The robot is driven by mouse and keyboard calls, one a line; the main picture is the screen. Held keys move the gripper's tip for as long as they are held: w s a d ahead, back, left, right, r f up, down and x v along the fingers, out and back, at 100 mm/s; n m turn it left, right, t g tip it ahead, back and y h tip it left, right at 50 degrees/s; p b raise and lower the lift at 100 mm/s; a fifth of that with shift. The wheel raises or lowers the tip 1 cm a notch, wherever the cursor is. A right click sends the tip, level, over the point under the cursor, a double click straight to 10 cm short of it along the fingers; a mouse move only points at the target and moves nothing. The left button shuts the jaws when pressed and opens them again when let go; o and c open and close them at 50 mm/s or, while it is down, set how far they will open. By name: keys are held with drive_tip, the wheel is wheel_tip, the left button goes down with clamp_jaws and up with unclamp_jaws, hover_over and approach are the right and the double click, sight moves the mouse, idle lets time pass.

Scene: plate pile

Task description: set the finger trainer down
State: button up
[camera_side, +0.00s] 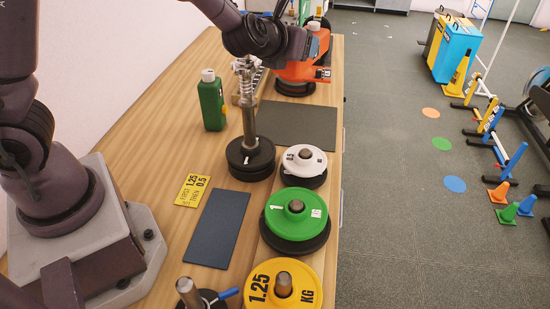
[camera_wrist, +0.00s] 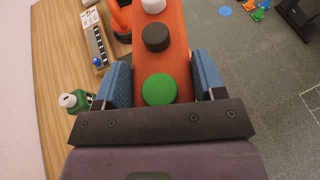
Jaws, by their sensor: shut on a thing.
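The finger trainer (camera_wrist: 174,50) is an orange bar with green, black and white round buttons in a row. In the wrist view it lies between the blue pads of my gripper (camera_wrist: 155,90), which is shut on its sides. In the side view my gripper (camera_side: 312,47) is at the far end of the table, and the trainer is mostly hidden there by my wrist; its light button (camera_side: 314,26) shows. I cannot tell the gap beneath the trainer.
A dark mat (camera_side: 300,127) and a blue mat (camera_side: 217,228) lie bare. A spring post (camera_side: 249,115) rises from black discs. White (camera_side: 303,167), green (camera_side: 297,220) and yellow (camera_side: 262,289) plates line the right edge. A green bottle (camera_side: 212,102) stands left.

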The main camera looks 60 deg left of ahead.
drive_tip(key=s+d+r+m+h, duration=0.1)
drive_tip(key=s+r, duration=0.4)
drive_tip(key=r, duration=0.3)
drive_tip(key=n+g+y, duration=0.9)
drive_tip(key=n+g, duration=0.3)
drive_tip(key=n, duration=0.2)
hover_over(195, 159)
wheel_tip(195, 159, down, 33)
drive_tip(key=shift+a+f, duration=0.1)
drive_tip(key=shift+f, duration=0.05)
drive_tip(key=shift+f, duration=0.15)
drive_tip(key=o, duration=1.1)
